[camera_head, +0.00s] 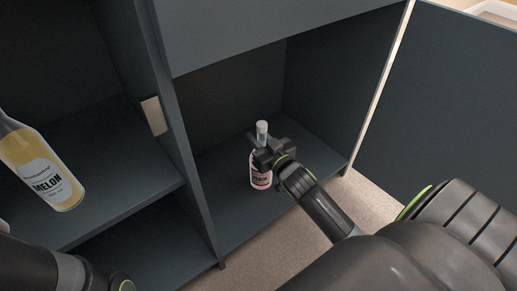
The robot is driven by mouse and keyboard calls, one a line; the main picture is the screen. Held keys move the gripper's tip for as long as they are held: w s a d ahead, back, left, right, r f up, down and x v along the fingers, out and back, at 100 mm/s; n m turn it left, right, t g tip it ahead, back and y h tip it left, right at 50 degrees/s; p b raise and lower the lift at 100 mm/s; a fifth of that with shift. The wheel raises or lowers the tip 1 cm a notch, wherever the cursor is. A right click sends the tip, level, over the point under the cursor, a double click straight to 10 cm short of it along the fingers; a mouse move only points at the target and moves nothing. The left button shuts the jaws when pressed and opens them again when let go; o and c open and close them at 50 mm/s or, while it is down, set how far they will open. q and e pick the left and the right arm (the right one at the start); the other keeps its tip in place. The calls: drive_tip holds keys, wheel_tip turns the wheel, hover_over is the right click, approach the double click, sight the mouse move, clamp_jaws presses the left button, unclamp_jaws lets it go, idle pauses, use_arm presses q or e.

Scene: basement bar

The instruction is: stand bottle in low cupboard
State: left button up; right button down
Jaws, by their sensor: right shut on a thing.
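A small bottle with a pink label and a pale cap (260,181) is upright inside the low cupboard (225,160). My right gripper (264,150) is shut around the bottle's upper part, below the cap. The bottle's base is close to the cupboard floor; I cannot tell whether it touches. My right arm reaches in from the lower right through the open front. My left arm shows at the lower left edge, and its gripper's fingers are not visible.
A yellow bottle labelled MELON (45,172) stands on the shelf (125,195) in the compartment to the left. An upright divider (185,150) separates the compartments. An open door panel (440,95) stands at the right. Carpet (375,205) lies in front.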

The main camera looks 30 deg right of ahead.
wheel_tip(320, 180, down, 3)
drive_tip(key=b, duration=0.2)
drive_tip(key=shift+f+b, duration=0.15)
drive_tip(key=shift+b, duration=0.2)
drive_tip(key=shift+f, duration=0.15)
drive_tip(key=c, duration=1.2)
unclamp_jaws()
drive_tip(key=shift+f, duration=0.1)
